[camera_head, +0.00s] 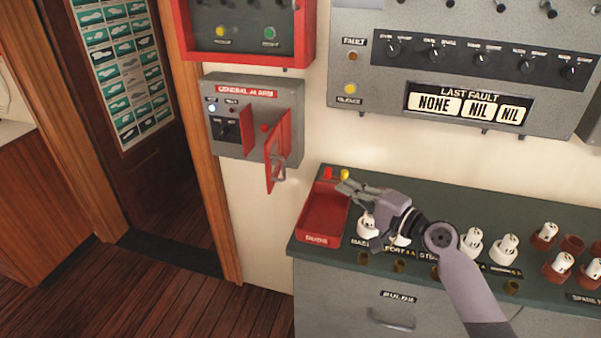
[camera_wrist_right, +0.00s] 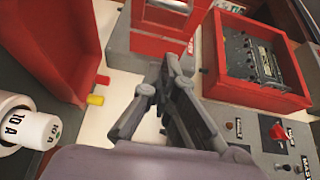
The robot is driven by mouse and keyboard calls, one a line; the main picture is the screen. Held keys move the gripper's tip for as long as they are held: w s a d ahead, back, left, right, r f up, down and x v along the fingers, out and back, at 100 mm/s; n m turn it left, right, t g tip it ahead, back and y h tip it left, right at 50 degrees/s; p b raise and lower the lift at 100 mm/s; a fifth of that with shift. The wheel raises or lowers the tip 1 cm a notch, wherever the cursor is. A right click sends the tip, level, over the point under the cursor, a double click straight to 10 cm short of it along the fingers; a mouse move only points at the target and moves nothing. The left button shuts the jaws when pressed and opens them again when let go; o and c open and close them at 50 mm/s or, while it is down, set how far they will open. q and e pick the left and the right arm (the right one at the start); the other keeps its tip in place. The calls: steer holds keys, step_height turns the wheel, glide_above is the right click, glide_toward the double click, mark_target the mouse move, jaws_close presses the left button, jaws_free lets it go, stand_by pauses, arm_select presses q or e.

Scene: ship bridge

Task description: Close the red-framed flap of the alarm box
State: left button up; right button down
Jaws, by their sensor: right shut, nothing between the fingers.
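The grey alarm box (camera_head: 232,152), labelled "GENERAL ALARM", is on the wall left of the counter. Its red-framed flap (camera_head: 270,172) stands open, swung out from the box, with a small grey handle low on it. My right gripper (camera_head: 343,187) is shut and empty. It is over the counter, to the right of the flap and below it in the head view, apart from it. In the right wrist view its fingers (camera_wrist_right: 172,68) point toward red and grey parts; I cannot tell which of these is the flap. My left gripper is not in view.
A red "DUDS" tray (camera_head: 320,238) sits at the counter's left end, with a red and a yellow piece behind it. Several white fuses stand on the counter (camera_head: 405,182). A red-framed panel (camera_head: 245,46) is above the box. A doorway lies left.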

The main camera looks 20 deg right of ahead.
mark_target(281, 158)
steer(key=s+a+p+x, duration=0.1)
steer(key=p+x, duration=0.3)
steer(key=x, duration=0.8)
steer(key=shift+a+p, duration=0.4)
steer(key=shift+a, duration=0.6)
steer(key=shift+w, duration=0.15)
steer(key=shift+r, duration=0.1)
